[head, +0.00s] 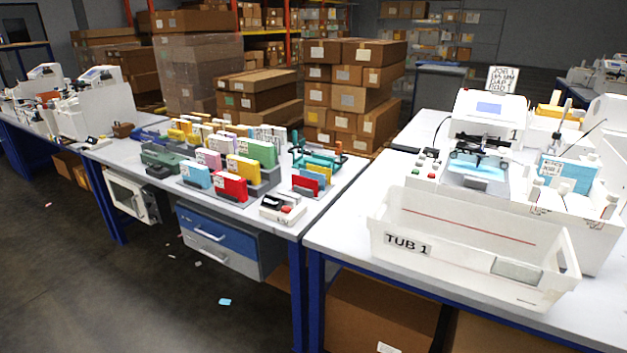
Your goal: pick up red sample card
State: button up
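A red card-like block (229,187) stands upright in the front row of a stepped rack on the middle table, with a white label on its face. A light blue block (196,175) stands to its left, and yellow (243,169) and green (257,151) blocks stand behind it. I cannot tell from this distance which red piece is the sample card. My gripper is not in view.
A white device with a red button (283,208) sits at the middle table's front edge. A white bin marked TUB 1 (471,240) and a plotter (489,122) stand on the right table. A light blue scrap (225,301) lies on the floor, which is mostly clear in front.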

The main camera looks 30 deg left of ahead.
aim_at(304, 182)
jog(key=i+j+u, duration=0.4)
jog(key=i+j, duration=0.75)
jog(key=j, duration=0.45)
jog(key=i+j+u, duration=0.45)
jog(key=i+j, duration=0.8)
jog(key=i, duration=0.1)
